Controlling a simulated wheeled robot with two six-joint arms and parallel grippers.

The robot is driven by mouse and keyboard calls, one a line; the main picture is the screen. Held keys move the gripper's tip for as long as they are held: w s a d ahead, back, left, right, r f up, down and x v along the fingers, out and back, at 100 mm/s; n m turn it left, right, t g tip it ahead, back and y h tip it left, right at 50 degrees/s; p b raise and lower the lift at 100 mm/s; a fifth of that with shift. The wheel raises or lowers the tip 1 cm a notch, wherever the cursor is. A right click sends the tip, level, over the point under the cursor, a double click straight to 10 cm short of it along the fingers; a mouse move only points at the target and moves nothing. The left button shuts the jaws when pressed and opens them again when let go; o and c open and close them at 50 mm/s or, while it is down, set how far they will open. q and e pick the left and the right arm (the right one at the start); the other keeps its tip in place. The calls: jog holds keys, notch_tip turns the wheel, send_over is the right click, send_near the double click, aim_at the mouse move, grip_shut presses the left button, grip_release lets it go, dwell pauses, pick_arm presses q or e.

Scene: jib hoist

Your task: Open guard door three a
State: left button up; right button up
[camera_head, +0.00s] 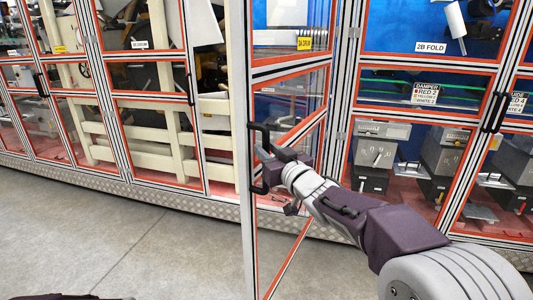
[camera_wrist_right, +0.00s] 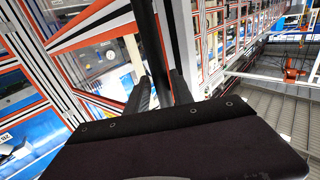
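A tall guard door (camera_head: 290,72) with an orange-edged metal frame and clear panes stands swung out from the machine, its hinge side at the right. A yellow label, apparently "3A", shows in its upper pane (camera_head: 304,43). Its black bar handle (camera_head: 257,160) is on the free edge. My right gripper (camera_head: 262,165) is at this handle. In the right wrist view the black handle bar (camera_wrist_right: 152,35) runs down between the two dark fingers (camera_wrist_right: 161,85), which appear shut on it. The exact contact is partly hidden. My left gripper is out of view.
Closed guard doors with black handles stand to the left (camera_head: 147,110) and right (camera_head: 430,60), the latter labelled 2B FOLD. A metal kick plate (camera_head: 180,200) runs along the machine's foot. The grey floor (camera_head: 120,245) in front and left of the open door is clear.

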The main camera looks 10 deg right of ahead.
jog(key=shift+d+f, duration=0.1)
jog(key=shift+f, duration=0.05)
jog(key=v, duration=0.9)
jog(key=shift+p, duration=0.35)
